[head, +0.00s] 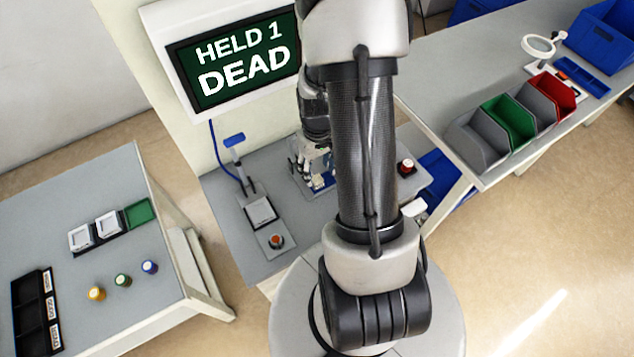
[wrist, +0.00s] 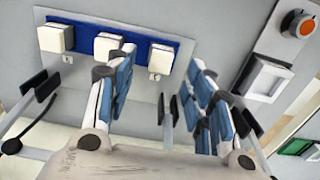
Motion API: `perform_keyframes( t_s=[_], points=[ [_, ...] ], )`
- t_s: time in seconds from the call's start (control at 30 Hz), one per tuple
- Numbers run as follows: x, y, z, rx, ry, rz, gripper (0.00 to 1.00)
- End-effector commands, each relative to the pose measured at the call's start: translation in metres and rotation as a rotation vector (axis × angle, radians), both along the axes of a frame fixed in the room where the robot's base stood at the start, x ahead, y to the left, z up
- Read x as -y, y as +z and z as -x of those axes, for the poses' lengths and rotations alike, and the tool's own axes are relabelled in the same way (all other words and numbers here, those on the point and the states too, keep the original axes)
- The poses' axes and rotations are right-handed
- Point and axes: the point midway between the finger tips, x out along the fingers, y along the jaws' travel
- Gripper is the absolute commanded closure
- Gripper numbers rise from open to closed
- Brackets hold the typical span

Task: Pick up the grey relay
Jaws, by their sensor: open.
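No block that I can clearly pick out as the grey relay shows. In the wrist view three pale cream blocks, at left (wrist: 55,38), middle (wrist: 107,45) and right (wrist: 160,56), sit along a blue strip (wrist: 190,50). In the head view my gripper (head: 304,168) is over the bench beside a blue-edged fixture (head: 325,181), partly hidden by my arm.
A screen (head: 240,62) reads "HELD 1 DEAD". A blue-handled press (head: 236,150), a pale square cradle (head: 261,212) and an orange button (head: 276,241) stand left of my gripper. Bins (head: 510,122) line the right bench.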

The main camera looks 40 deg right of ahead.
Motion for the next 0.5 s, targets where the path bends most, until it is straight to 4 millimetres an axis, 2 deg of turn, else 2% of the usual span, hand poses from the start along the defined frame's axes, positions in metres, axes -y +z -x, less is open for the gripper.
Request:
perform_keyframes(
  t_s=[0.3,0.5],
  points=[
    [-0.001,-0.045,-0.001,-0.003,0.000,-0.002,0.52],
    [-0.001,-0.050,-0.001,-0.001,0.000,0.000,0.52]
  ],
)
